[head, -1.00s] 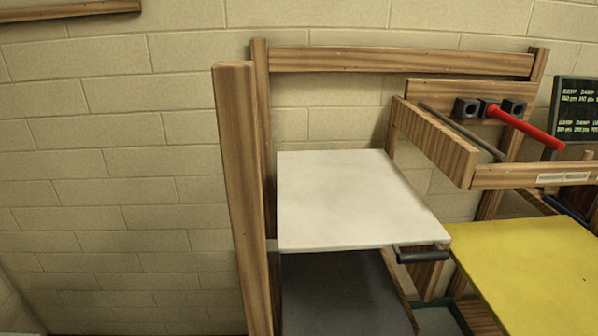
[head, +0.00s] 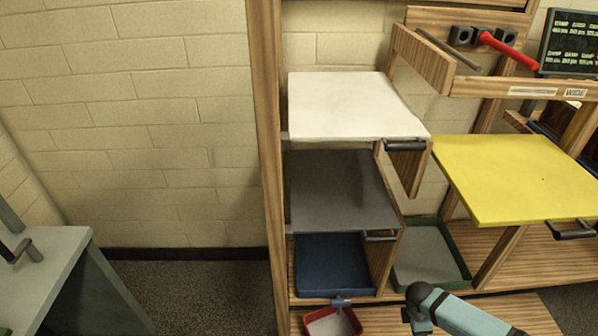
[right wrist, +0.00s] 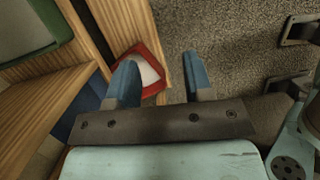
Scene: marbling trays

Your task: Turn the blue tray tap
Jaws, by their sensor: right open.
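The blue tray (head: 332,265) sits on the low shelf under the grey board in the head view. A small blue-grey piece (head: 341,302), perhaps its tap, shows at its front edge, above a small red tray (head: 333,322). My right arm comes in at the bottom of the head view, right of the tap; its fingers are mostly cut off there. In the right wrist view my right gripper (right wrist: 162,78) is open with nothing between its blue fingers. The red tray (right wrist: 151,68) shows beyond the fingers. A blue patch (right wrist: 82,112), likely the blue tray, is partly hidden at left.
A green tray (head: 463,262) stands right of the blue one. A grey board (head: 335,190), a white board (head: 345,105) and a yellow board (head: 515,180) overhang the shelf. A wooden post (head: 266,150) stands at left. Grey floor (head: 190,290) is clear.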

